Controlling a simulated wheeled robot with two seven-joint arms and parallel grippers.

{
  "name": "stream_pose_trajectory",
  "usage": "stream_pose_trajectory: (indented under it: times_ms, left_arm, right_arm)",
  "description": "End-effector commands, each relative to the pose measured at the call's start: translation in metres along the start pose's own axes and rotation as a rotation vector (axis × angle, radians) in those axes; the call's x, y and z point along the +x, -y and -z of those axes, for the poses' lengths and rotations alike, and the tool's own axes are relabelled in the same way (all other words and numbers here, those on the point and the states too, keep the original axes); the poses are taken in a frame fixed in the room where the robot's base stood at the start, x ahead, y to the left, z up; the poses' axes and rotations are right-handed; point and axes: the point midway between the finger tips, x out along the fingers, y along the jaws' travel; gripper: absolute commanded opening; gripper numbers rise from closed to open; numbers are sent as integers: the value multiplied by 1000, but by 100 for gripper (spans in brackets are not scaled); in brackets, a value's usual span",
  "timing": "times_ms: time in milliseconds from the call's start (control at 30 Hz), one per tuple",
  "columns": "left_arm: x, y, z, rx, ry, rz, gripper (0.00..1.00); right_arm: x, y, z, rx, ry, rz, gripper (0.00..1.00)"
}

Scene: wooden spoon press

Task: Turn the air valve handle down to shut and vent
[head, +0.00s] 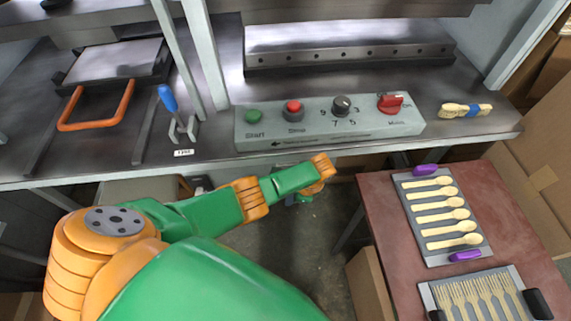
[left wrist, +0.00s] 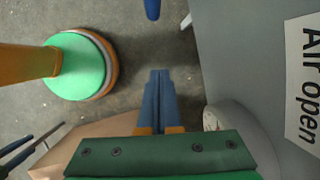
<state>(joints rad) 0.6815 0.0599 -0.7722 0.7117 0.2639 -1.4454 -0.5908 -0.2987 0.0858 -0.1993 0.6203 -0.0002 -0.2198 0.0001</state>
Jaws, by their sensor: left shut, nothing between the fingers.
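In the left wrist view, a white label reading "Air open" (left wrist: 303,85) is on a grey surface at the right. A blue rounded piece (left wrist: 152,9) is cut off by the top edge; it may be the end of the air valve handle, but I cannot be sure. My left gripper (left wrist: 159,74) is shut and empty, its fingertips apart from the blue piece. In the head view, my left gripper (head: 298,200) is below the bench's front edge, mostly hidden by my wrist. I cannot pick out the valve in the head view.
The control box (head: 330,124) with Start, Stop, dial and red main switch sits on the metal bench (head: 470,134). A reddish table (head: 500,187) at right holds trays of wooden spoons (head: 441,212) and forks (head: 478,297). Cardboard boxes (head: 368,288) stand nearby. Bare floor shows below the bench.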

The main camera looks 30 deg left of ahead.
Motion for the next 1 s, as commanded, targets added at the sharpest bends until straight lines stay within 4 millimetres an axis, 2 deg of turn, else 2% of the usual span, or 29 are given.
stream_pose_trajectory:
  times_ms: [200,400,900,967,1000]
  left_arm:
    - [-40,2,17,1,-4,2,0]
    - [-61,3,25,0,-1,0,0]
    - [-64,3,26,-1,0,-1,0]
    - [-55,-2,27,-13,-11,-9,0]
    - [-40,-10,28,-38,-31,-25,0]
  right_arm:
    - [-3,2,0,1,1,4,50]
    - [-2,7,0,4,0,10,50]
    - [-2,4,0,2,1,7,50]
    - [-2,4,0,1,1,6,50]
    - [-2,4,0,1,1,6,50]
